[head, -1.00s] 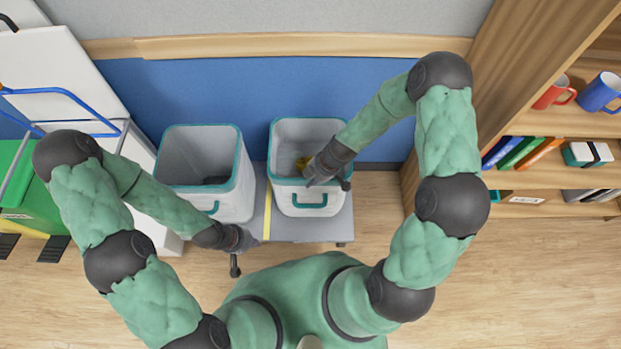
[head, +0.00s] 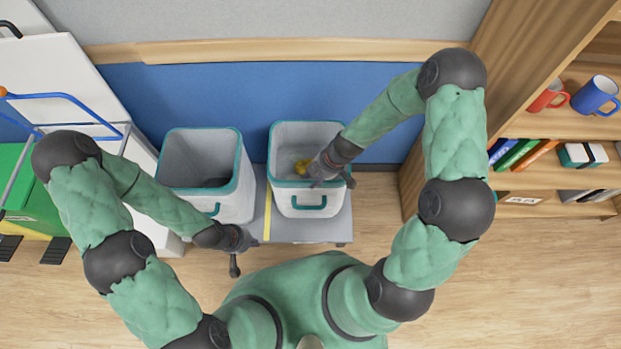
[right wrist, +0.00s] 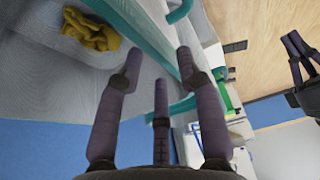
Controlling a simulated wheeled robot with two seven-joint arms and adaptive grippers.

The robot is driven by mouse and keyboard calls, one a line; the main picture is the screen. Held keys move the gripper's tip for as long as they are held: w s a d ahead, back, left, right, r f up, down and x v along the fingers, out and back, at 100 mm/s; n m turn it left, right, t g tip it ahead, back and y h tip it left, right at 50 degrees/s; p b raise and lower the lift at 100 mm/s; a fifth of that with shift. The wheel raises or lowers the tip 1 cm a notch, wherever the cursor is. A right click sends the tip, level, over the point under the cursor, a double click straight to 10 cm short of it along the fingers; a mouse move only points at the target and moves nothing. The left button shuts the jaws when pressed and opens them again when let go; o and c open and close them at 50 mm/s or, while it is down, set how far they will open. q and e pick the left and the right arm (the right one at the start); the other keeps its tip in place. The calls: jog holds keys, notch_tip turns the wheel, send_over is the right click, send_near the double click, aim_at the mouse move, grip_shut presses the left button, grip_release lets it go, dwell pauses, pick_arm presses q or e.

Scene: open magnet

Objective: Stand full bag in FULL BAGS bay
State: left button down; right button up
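A crumpled yellow bundle (head: 302,166) lies inside the right white bin (head: 303,190) with a teal rim; it also shows in the right wrist view (right wrist: 90,29). I cannot tell whether it is the top of a full bag. My right gripper (head: 325,175) is at that bin's front rim, with its fingers spread, empty, and apart from the yellow bundle. In the right wrist view the teal rim runs behind the fingers (right wrist: 160,85). My left gripper (head: 236,250) hangs low in front of the left bin; its opening is unclear. No FULL BAGS label is readable.
The left white bin (head: 212,197) holds something dark at its bottom. Both bins stand on a grey platform (head: 285,228) with a yellow stripe. A wooden shelf (head: 560,125) is at right. A green container and blue-handled cart (head: 65,96) are at left.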

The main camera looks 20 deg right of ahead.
jog(key=p+v, duration=0.2)
jog(key=v, duration=0.5)
jog(key=shift+s+d+r, duration=0.1)
jog(key=shift+r, duration=0.3)
jog(key=s+a+f+m, duration=0.3)
jog(key=s+f+m, duration=0.2)
jog(key=m, duration=0.3)
jog(key=s+a+f+m+g, duration=0.1)
jog(key=s+a+f+m, duration=0.3)
jog(key=s+m, duration=0.3)
jog(key=shift+s+a+f+m, duration=0.3)
jog(key=shift+f+m, duration=0.5)
jog(key=shift+m, duration=0.4)
